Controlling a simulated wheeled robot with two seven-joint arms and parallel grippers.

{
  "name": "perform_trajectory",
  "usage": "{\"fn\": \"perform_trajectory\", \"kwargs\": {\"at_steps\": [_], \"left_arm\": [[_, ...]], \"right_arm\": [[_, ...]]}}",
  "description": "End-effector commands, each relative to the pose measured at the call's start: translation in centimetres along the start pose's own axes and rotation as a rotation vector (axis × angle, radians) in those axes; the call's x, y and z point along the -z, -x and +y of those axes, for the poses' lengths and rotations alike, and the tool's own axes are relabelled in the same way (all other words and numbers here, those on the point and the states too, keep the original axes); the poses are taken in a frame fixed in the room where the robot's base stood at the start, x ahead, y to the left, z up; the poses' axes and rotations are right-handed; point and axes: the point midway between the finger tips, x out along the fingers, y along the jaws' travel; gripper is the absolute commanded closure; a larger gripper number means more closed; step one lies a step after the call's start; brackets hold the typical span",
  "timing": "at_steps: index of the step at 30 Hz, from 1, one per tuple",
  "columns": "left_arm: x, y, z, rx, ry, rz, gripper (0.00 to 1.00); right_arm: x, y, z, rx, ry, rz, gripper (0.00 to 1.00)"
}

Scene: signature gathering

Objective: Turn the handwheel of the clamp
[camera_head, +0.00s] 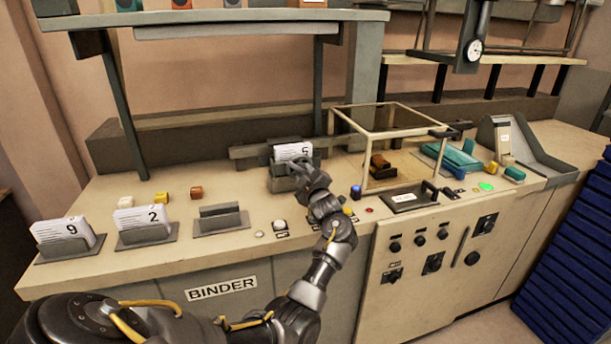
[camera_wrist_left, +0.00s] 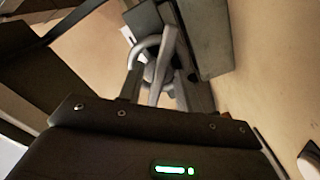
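The clamp (camera_head: 283,182) stands on the binder bench with a white card stack marked 5 (camera_head: 293,151) in it. My left gripper (camera_head: 309,173) is at the clamp's front right and covers part of it. In the left wrist view the grey handwheel (camera_wrist_left: 152,45), a curved rim with spokes, is right in front of my left gripper, close to the fingers. The handwheel is hidden in the head view. Whether the fingers touch or grip it is unclear. My right gripper is not in view.
Card stacks marked 9 (camera_head: 63,234) and 2 (camera_head: 143,219) and an empty holder (camera_head: 220,218) stand to the left. A glass-sided frame (camera_head: 383,133) stands close on the right. Push buttons (camera_head: 278,226) sit on the bench's front edge.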

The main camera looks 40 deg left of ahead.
Motion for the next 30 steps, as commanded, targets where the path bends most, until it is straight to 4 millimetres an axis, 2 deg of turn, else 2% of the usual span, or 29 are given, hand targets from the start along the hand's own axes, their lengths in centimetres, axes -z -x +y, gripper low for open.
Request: {"fn": "perform_trajectory", "kwargs": {"at_steps": [1,6,9,20,30], "left_arm": [[0.0,0.0,0.0,0.0,0.0,0.0,0.68],[0.0,0.0,0.0,0.0,0.0,0.0,0.9],[0.0,0.0,0.0,0.0,0.0,0.0,1.0],[-0.2,0.1,-0.2,0.001,0.044,0.0,1.0],[-0.5,0.1,-0.4,0.0,0.281,0.001,1.0]], "right_arm": [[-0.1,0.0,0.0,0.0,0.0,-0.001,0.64],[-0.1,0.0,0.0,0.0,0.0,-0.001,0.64],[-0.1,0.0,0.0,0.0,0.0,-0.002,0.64],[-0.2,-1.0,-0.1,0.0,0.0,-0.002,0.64],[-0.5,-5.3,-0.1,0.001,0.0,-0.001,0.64]]}}
